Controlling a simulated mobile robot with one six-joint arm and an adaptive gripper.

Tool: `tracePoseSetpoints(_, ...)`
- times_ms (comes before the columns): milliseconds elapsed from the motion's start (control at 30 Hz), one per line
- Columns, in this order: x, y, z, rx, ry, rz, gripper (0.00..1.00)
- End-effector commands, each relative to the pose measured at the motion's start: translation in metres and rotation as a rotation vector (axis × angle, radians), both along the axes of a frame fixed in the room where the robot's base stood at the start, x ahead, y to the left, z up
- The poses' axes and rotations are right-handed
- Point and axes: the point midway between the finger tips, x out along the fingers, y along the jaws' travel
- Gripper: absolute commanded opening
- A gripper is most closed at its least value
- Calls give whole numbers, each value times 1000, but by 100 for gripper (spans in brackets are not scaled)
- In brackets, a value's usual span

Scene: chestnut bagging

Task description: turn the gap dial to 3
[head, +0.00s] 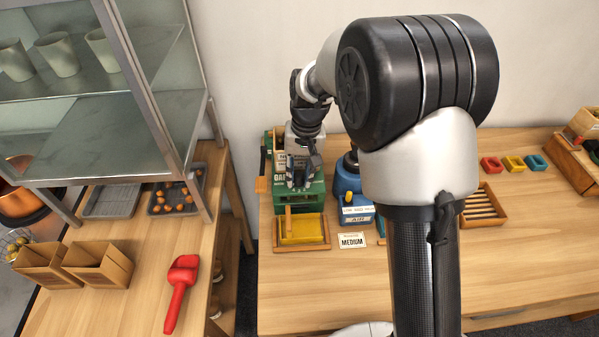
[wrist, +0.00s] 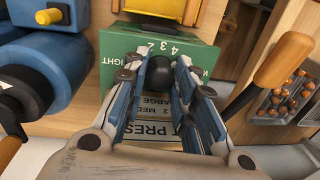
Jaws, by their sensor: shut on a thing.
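The gap dial is a black knob (wrist: 159,73) on the green machine (wrist: 118,55), beside the printed numbers 4, 3 and 2 in the wrist view. The green machine (head: 312,199) stands on the table in the head view. My gripper (wrist: 160,75) is shut on the dial, one finger on each side. In the head view my gripper (head: 298,172) is small and dark above the machine, and the dial is hidden. I cannot tell which number the dial points to.
A blue machine (head: 346,184) stands close on the right of the green one. A wooden tray with a yellow bottom (head: 303,242) and a MEDIUM card (head: 351,240) lie in front. An orange-handled lever (wrist: 285,60) is near my gripper.

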Motion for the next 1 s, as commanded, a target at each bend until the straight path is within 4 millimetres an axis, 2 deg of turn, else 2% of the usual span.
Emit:
tracePoseSetpoints(167,0,0,1,0,1,31,1)
tracePoseSetpoints(433,1,-1,2,0,1,239,1)
tracePoseSetpoints(767,1,-1,0,0,-1,263,1)
tracePoseSetpoints(800,1,-1,0,0,-1,263,28)
tracePoseSetpoints(1000,1,0,0,0,-1,262,41)
